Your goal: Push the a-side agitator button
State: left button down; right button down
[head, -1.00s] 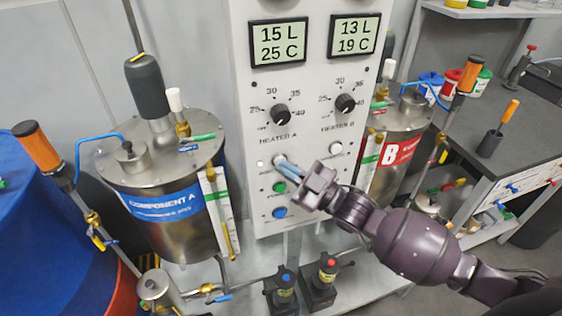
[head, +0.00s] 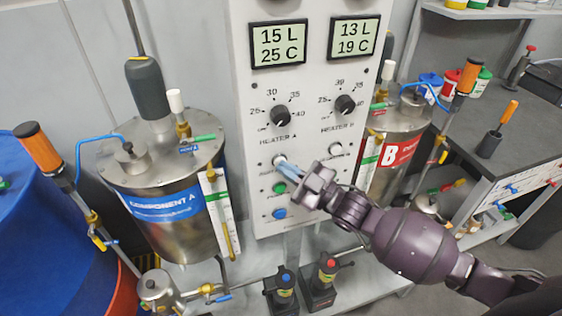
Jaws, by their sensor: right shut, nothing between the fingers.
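The grey control panel (head: 304,90) stands upright in the middle of the head view. Under the Heater A dial (head: 279,117) is a column of buttons: a white one (head: 278,160) at the top, a green one (head: 279,188) and a blue one (head: 279,213). My right gripper (head: 286,167) comes in from the right, shut and empty, its bluish fingertips at the white button. They overlap its lower right edge; I cannot tell whether they touch it. The small labels are too blurred to read. My left gripper is not in view.
The Component A tank (head: 160,190) stands left of the panel and the B tank (head: 405,130) right of it. A white button (head: 336,149) sits under the Heater B dial (head: 345,104). Two small pumps (head: 284,290) stand below the panel. A dark bench (head: 520,130) is at right.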

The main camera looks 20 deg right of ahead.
jog(key=shift+s, duration=0.15)
jog(key=s+p, duration=0.3)
jog(key=s, duration=0.3)
jog(key=shift+d, duration=0.15)
dwell(0.4)
dwell(0.4)
jog(key=d+f+m+h, duration=0.7)
jog(key=f+m+h, duration=0.1)
jog(key=f+h, duration=0.25)
jog(key=s+d+f+m+g+h, duration=0.1)
jog(key=s+d+f+m+h, duration=0.1)
jog(key=s+f, duration=0.2)
jog(key=s+d+f+m+g+h, duration=0.2)
jog(key=s+f, duration=0.3)
jog(key=s, duration=0.5)
jog(key=shift+s+d+f+m+h, duration=0.3)
jog(key=shift+d+m+h, duration=0.15)
jog(key=shift+d+m, duration=0.35)
